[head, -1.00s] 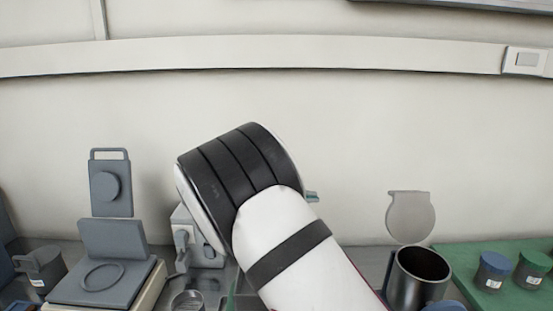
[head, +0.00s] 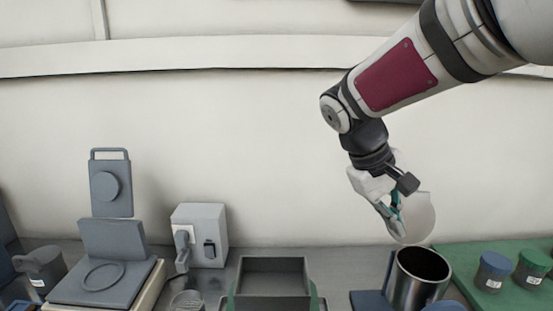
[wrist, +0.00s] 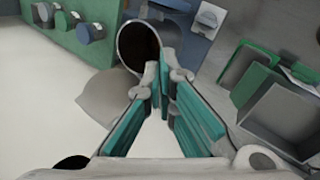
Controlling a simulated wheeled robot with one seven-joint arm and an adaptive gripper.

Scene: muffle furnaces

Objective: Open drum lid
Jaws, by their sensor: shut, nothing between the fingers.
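The drum (head: 408,292) is a dark metal cylinder with an open, empty-looking mouth at the right of the head view. It also shows at the top of the wrist view (wrist: 140,48). Its round pale grey lid (head: 424,216) stands raised at the back of the drum, clear of the mouth. The lid shows left of the fingers in the wrist view (wrist: 104,96). My gripper (head: 400,232) has teal pads, points down, and is shut and empty. It is close to the lid and above the drum's rim, hiding part of the lid. I cannot tell whether it touches the lid.
A green mat (head: 458,262) with several small lidded jars lies right of the drum. A grey open box (head: 272,263) stands left of it. A white device (head: 210,232) and a grey plate stand (head: 110,238) are further left. The wall is behind.

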